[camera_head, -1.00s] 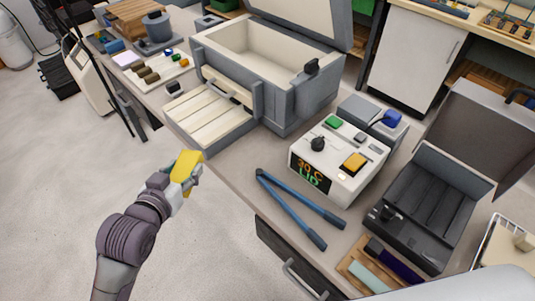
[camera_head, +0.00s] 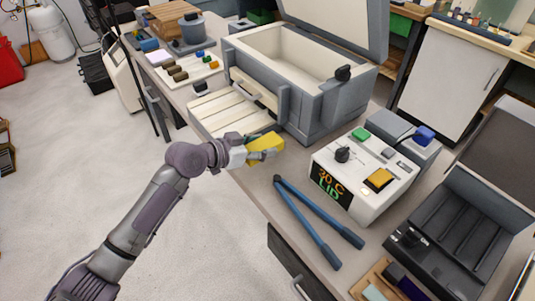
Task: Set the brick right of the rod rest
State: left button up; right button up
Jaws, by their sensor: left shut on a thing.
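A yellow block (camera_head: 266,143), which looks like the brick, is in the jaws of my left gripper (camera_head: 252,149). The gripper is shut on it and holds it at the near edge of the bench, in front of the large grey box. The fingers hide part of the block. My right gripper is not in view. I cannot tell for sure which thing is the rod rest. A wooden tray (camera_head: 356,290) with a dark purple piece and a pale teal piece is cut off at the bottom edge.
The grey box (camera_head: 320,115) stands open with its slatted front flap down. A blue-handled tool (camera_head: 318,226) lies on the bench beside a white device (camera_head: 365,170) with a lit display. An open black case (camera_head: 455,225) is at right. Bare bench shows around the tool.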

aim_at(267, 161)
pick_arm(q)
jog(key=shift+w+d+f, duration=0.45)
jog(key=shift+w, duration=0.15)
jog(key=shift+w+d+f, duration=0.4)
jog(key=shift+w+d, duration=0.05)
jog(key=shift+w, duration=0.15)
jog(key=shift+f, duration=2)
jog(key=shift+f, duration=0.1)
jog(key=o, duration=1.3)
jog(key=shift+a, duration=0.1)
